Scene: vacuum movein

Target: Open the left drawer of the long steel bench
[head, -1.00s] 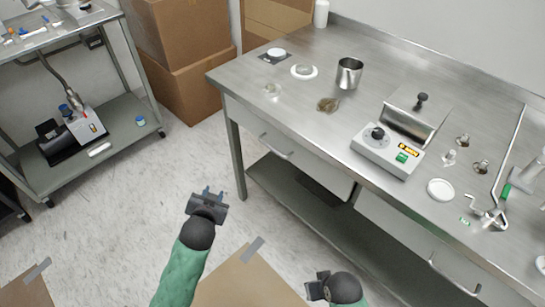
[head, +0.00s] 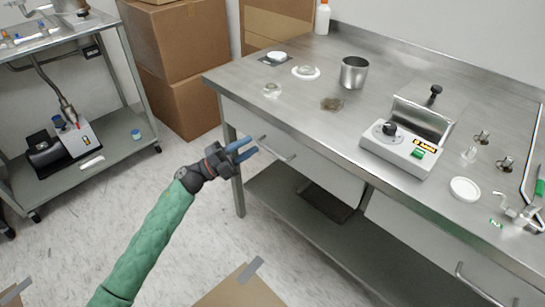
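The long steel bench (head: 300,100) stands on the right in the head view. Its left drawer (head: 325,165) has a pale front and looks shut. A bar handle (head: 279,152) sits on the left part of that front. My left gripper (head: 250,149) is raised in front of the drawer, its two blue fingers pointing at the left end of the handle. The fingers are apart with a small gap and hold nothing visible. I cannot tell whether they touch the handle. My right gripper is out of view.
A right drawer with its own handle (head: 480,285) is at the lower right. A hot-plate-like device (head: 402,150), a steel cup (head: 354,73) and small dishes stand on the bench top. Cardboard boxes (head: 175,60) are behind; a steel cart (head: 110,140) is at the left. A taped box (head: 240,290) is below.

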